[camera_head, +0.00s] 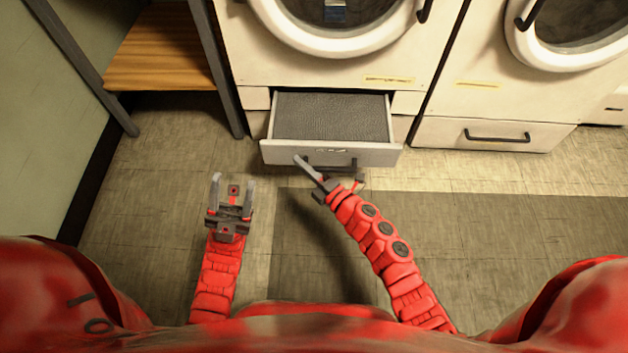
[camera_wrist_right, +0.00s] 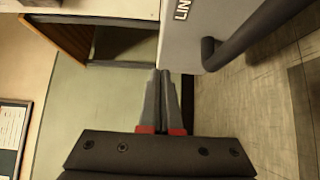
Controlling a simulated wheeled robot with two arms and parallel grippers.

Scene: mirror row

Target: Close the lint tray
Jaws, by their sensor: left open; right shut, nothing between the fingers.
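The lint tray (camera_head: 333,118) is a grey drawer with a mesh inside, pulled out below the washer-like machine at the middle in the head view. Its front has a dark bar handle (camera_head: 330,164). In the right wrist view the tray's front (camera_wrist_right: 200,38) and handle (camera_wrist_right: 240,45) show close at the upper right. My right gripper (camera_head: 298,158) is shut and empty, with its tips at the tray's front, left of the handle. I cannot tell whether it touches. My left gripper (camera_head: 233,180) is open and empty above the floor, left of and nearer than the tray.
A second machine's tray (camera_head: 490,134), with a dark handle, is shut at the right. A wooden shelf (camera_head: 160,55) on dark metal legs stands at the upper left, beside a pale green wall (camera_head: 45,110). The tiled floor (camera_head: 480,220) in front is clear.

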